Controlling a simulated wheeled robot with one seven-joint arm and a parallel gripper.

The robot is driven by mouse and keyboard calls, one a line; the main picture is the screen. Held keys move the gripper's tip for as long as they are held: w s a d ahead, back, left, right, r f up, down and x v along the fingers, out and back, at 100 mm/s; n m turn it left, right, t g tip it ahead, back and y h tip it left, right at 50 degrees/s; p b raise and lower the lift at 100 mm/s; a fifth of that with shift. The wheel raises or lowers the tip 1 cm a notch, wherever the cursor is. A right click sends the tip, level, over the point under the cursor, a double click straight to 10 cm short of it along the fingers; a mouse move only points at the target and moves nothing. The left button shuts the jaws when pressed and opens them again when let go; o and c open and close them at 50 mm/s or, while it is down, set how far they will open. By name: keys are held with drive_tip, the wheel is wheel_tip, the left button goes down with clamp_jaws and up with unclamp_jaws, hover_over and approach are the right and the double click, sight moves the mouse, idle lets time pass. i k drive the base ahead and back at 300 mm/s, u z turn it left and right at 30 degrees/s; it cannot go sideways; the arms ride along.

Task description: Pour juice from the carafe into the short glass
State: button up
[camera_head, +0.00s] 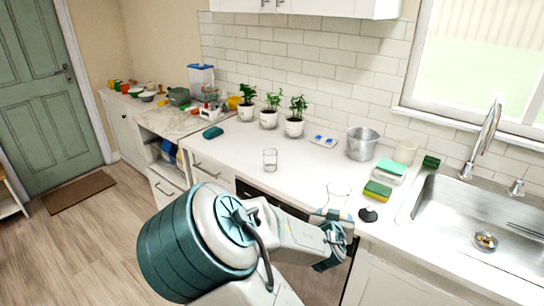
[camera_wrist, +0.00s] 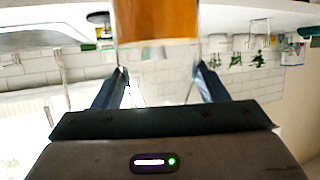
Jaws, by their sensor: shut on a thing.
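The carafe (camera_head: 338,190) is clear glass and stands upright near the counter's front edge. My gripper (camera_head: 331,216) is shut on it, with my arm hiding its lower part in the head view. In the wrist view, which is upside down, the carafe (camera_wrist: 155,28) shows orange juice in its lower part and clear glass above. The fingers of my gripper (camera_wrist: 160,78) lie on both sides of the clear part. The short glass (camera_head: 270,159) stands upright and looks empty on the counter, left of the carafe and apart from it. I cannot tell whether the carafe touches the counter.
A black round object (camera_head: 368,214) and a yellow-green sponge (camera_head: 377,191) lie right of the carafe. A metal pot (camera_head: 361,144) stands behind. Potted plants (camera_head: 294,122) line the wall. The sink (camera_head: 475,225) is at the right. The counter (camera_head: 230,160) around the short glass is clear.

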sight(270, 161)
drive_tip(key=u, duration=0.35)
drive_tip(key=i, duration=0.65)
drive_tip(key=u, duration=0.75)
drive_tip(key=i, duration=1.1)
drive_tip(key=u, duration=0.15)
